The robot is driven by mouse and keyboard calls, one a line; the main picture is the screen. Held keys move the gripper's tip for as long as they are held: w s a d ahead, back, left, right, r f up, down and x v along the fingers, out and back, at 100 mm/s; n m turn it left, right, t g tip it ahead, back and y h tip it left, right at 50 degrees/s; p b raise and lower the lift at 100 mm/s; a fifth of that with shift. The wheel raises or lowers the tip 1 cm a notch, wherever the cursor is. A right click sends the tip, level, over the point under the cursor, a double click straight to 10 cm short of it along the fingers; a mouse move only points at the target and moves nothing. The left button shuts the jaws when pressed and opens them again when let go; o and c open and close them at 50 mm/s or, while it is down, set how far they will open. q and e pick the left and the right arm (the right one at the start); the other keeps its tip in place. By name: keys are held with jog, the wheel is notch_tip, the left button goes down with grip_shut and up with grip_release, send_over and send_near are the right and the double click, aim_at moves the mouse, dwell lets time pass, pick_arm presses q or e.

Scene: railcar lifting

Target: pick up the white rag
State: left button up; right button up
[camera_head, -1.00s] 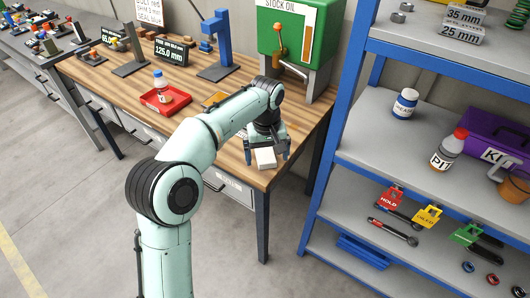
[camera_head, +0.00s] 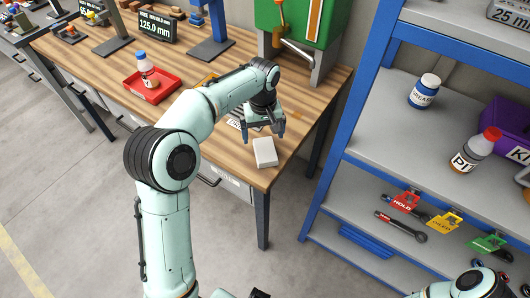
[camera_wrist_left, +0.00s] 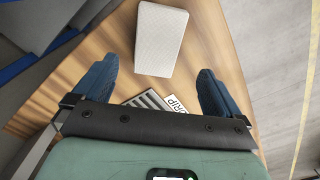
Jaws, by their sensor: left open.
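The white rag (camera_head: 265,152) is a flat, pale folded block lying on the wooden bench top near its front right corner. It also shows in the left wrist view (camera_wrist_left: 160,38), at the top middle, ahead of the fingers. My left gripper (camera_head: 263,137) is open and empty, just behind the rag in the head view. In the left wrist view its two blue-grey fingers (camera_wrist_left: 158,88) are spread wide, and the rag's near edge lies about between their tips. Whether a finger touches the rag cannot be told. The jaws of my right gripper do not show clearly.
A striped card lettered "GRIP" (camera_wrist_left: 155,102) lies below my left gripper. A red tray (camera_head: 152,86) with a bottle, a blue stand (camera_head: 212,40) and a green stock oil unit (camera_head: 300,22) stand on the bench. A blue-framed shelf (camera_head: 345,130) rises to the right.

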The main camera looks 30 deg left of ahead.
aim_at(265, 147)
pick_arm(q)
jog(key=shift+w+f, duration=0.1)
jog(key=shift+f, duration=0.7)
jog(key=f, duration=0.5)
jog(key=shift+w+d+b, duration=0.1)
jog(key=shift+d+b, duration=0.1)
jog(key=shift+b, duration=0.1)
jog(key=c, duration=1.1)
jog(key=shift+o, duration=0.2)
